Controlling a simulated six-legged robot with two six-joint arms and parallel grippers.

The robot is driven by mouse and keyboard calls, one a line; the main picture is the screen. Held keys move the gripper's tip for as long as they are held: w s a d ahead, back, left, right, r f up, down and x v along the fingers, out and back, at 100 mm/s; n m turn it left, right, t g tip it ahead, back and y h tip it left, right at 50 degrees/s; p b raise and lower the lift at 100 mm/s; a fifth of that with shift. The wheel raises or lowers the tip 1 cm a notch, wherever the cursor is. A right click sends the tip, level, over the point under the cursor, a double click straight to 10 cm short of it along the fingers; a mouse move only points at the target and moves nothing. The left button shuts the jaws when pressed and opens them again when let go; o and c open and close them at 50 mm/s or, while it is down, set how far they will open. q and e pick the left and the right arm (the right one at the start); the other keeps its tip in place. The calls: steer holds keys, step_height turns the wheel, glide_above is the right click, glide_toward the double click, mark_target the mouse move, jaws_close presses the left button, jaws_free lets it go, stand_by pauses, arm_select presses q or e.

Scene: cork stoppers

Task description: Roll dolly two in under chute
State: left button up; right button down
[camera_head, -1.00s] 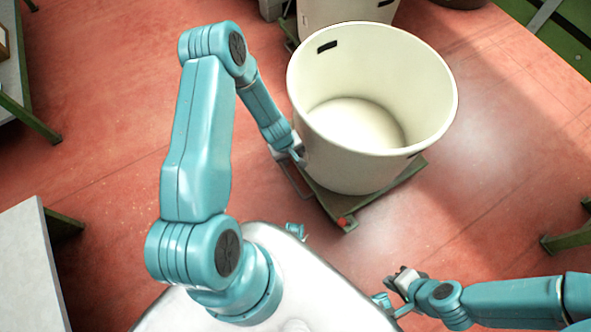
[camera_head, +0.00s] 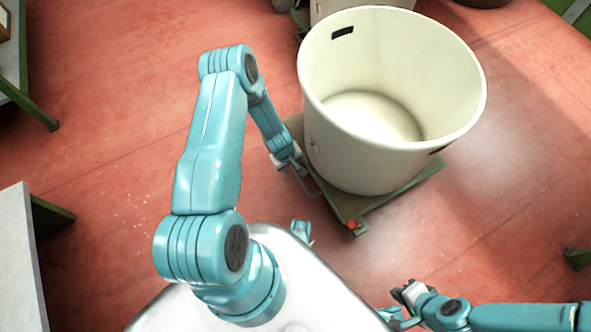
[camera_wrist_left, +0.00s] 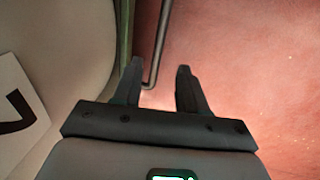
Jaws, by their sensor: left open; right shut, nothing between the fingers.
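A green dolly (camera_head: 408,192) with a red spot at its near corner carries a large cream round bin (camera_head: 322,165). A thin metal handle bar (camera_head: 309,190) stands out from the dolly's left side. My left gripper (camera_head: 285,163) is open at this bar. In the left wrist view the bar (camera_wrist_left: 160,45) runs down between the two open fingers (camera_wrist_left: 157,80) and bends near the left one; contact cannot be told. A white label (camera_wrist_left: 15,115) with a partly cut-off dark figure is on the bin. My right gripper (camera_head: 403,293) is shut and empty, low in the picture. I cannot identify the chute.
Another pale bin (camera_head: 350,7) stands behind, cut off by the top edge. A grey-topped table (camera_head: 18,250) and another table (camera_head: 12,70) stand at the left. A green leg (camera_head: 578,258) shows at right. Red floor (camera_head: 110,180) is open left of the dolly.

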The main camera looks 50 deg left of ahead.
arm_select(q)
steer(key=f+b, duration=0.1)
steer(key=f, duration=0.1)
steer(key=w+f+b, duration=0.1)
steer(key=f, duration=0.2)
steer(key=f+b, duration=0.1)
steer(key=f, duration=0.2)
steer(key=shift+w+d, duration=0.2)
steer(key=shift+w, duration=0.15)
jaws_close()
